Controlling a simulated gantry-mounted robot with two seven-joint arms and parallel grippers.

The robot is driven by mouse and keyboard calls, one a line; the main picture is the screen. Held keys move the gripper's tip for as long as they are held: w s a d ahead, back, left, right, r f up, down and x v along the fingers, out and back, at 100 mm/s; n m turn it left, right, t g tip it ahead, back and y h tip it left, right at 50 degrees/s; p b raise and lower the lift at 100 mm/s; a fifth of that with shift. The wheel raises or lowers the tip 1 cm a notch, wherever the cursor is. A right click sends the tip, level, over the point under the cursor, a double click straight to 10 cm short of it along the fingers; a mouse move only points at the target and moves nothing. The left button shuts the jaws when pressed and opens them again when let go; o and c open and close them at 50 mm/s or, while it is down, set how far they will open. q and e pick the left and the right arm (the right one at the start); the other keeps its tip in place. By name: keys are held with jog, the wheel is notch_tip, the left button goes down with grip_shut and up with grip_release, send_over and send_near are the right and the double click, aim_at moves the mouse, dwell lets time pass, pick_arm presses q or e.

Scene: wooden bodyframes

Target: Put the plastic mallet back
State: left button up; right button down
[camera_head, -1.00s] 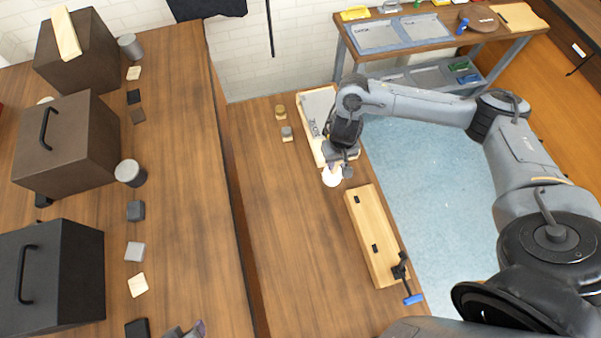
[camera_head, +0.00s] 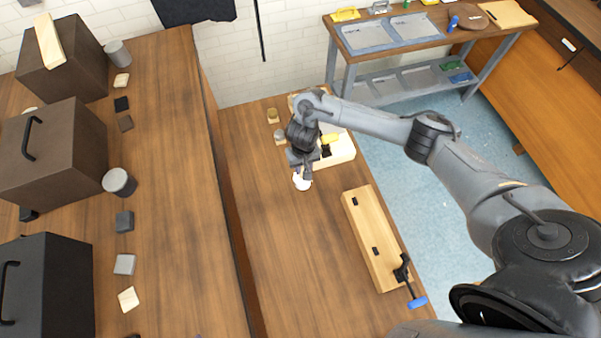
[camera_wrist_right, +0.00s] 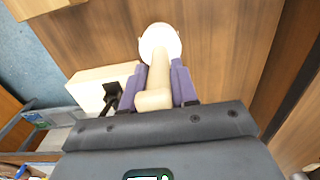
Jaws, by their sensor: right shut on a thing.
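The plastic mallet shows in the right wrist view with a round white head (camera_wrist_right: 160,43) and a beige handle (camera_wrist_right: 155,85). My right gripper (camera_wrist_right: 162,85) is shut on the handle between its purple fingers. The head points away from the gripper. In the head view my right gripper (camera_head: 304,168) hangs over the bench, and the white mallet head (camera_head: 302,183) shows just below it. Most of the handle is hidden there by the gripper. I cannot tell how far the mallet is above the bench. My left gripper does not show.
A pale wooden block (camera_head: 341,155) with a yellow and black part lies right of my right gripper. A long wooden piece (camera_head: 369,236) with a blue-handled clamp (camera_head: 416,302) lies nearer. A tool table (camera_head: 432,36) stands at the back. The bench's left middle is clear.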

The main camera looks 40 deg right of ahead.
aim_at(299, 182)
jog(key=shift+w+a+f, duration=0.2)
jog(key=shift+w+f, duration=0.05)
jog(key=shift+w, duration=0.1)
notch_tip(299, 182, down, 3)
jog(key=shift+f+b, duration=0.15)
jog(key=shift+b, duration=0.5)
jog(key=shift+f, duration=0.35)
jog(key=c, duration=0.9)
grip_release()
jog(key=shift+f, duration=0.15)
jog(key=shift+o, duration=0.2)
